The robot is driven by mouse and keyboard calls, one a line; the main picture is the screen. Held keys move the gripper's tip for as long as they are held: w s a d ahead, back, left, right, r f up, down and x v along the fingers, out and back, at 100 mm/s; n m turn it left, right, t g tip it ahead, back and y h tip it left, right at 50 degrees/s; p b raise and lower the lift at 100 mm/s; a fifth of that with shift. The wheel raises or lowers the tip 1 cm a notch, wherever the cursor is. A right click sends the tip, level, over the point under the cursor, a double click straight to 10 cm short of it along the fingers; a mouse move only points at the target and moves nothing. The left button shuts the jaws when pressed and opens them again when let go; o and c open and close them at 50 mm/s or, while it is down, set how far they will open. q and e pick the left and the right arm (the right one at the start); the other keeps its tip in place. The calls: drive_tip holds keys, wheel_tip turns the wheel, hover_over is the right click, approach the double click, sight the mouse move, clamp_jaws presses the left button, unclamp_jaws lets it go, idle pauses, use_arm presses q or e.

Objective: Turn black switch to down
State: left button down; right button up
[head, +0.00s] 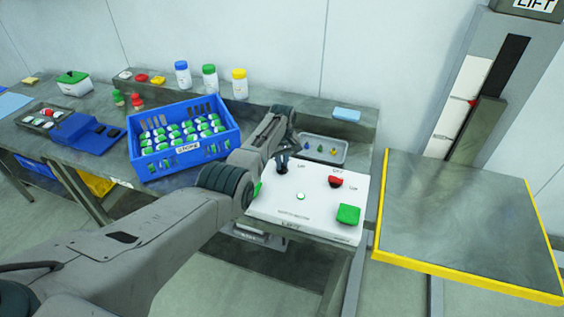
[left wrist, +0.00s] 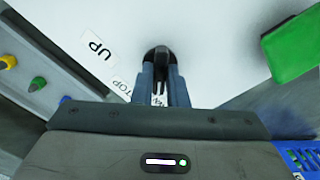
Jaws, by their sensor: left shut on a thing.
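The white control panel (head: 275,207) lies on the table's near right corner. My left gripper (head: 282,163) reaches over its far left part and points down at it. In the left wrist view, its two blue-grey fingers (left wrist: 160,75) are closed around the black switch (left wrist: 161,53). The switch's dark rounded end shows between and just past the fingertips. The switch's exact position is hard to tell. My right gripper is not in view.
The panel also carries a red switch (head: 335,182), a green button (head: 348,214) and a small lit lamp (head: 300,196). A grey tray (head: 338,157) with small coloured pieces sits behind it. A blue crate (head: 150,170) of bottles stands left. A yellow-edged lift platform (head: 460,220) is right.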

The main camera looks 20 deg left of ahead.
use_arm(q)
drive_tip(key=shift+r, duration=0.1)
idle(0.3)
drive_tip(key=c, duration=1.4)
unclamp_jaws()
drive_tip(key=shift+c, duration=0.2)
drive_tip(key=shift+r, duration=0.4)
wheel_tip(320, 180, up, 10)
drive_tip(key=b, duration=0.2)
